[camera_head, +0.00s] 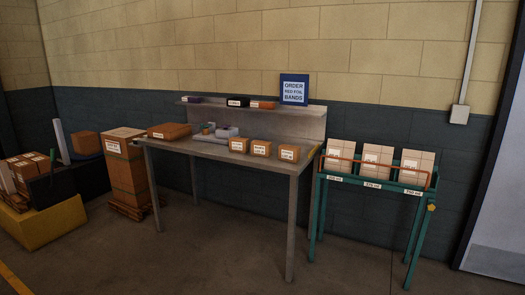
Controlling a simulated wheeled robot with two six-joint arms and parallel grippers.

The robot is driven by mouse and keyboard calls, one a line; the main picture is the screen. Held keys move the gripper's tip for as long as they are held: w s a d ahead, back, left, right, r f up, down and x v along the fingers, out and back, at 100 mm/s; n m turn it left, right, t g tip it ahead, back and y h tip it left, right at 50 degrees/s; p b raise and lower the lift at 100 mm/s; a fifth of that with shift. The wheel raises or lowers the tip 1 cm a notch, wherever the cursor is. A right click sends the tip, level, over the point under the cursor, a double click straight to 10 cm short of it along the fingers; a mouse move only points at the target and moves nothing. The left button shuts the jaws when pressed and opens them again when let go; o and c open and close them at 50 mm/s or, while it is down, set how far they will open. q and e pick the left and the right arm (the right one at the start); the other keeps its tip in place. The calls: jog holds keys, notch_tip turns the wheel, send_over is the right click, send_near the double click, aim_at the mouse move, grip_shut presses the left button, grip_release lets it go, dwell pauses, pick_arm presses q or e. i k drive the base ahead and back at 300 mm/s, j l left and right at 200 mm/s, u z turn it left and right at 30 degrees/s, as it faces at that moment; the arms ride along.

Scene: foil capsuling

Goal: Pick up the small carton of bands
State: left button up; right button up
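Three small brown cartons with white labels stand in a row along the right front of the metal table (210,152): a left one (238,145), a middle one (261,148) and a right one (288,153). Their label print is too small to read, so I cannot tell which holds the bands. A blue sign (293,89) above the table's back shelf reads "ORDER RED FOIL BANDS". Neither of my grippers is in view.
A flat brown box (169,131) and a grey device (223,132) are on the table. A green rack (371,187) with larger cartons stands right. A strapped carton stack (126,165) and yellow platform (45,218) stand left. The floor in front is clear.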

aim_at(260, 149)
jog(key=i+l, duration=0.4)
jog(key=i, duration=0.2)
jog(key=i+l, duration=0.45)
jog(key=i, duration=0.15)
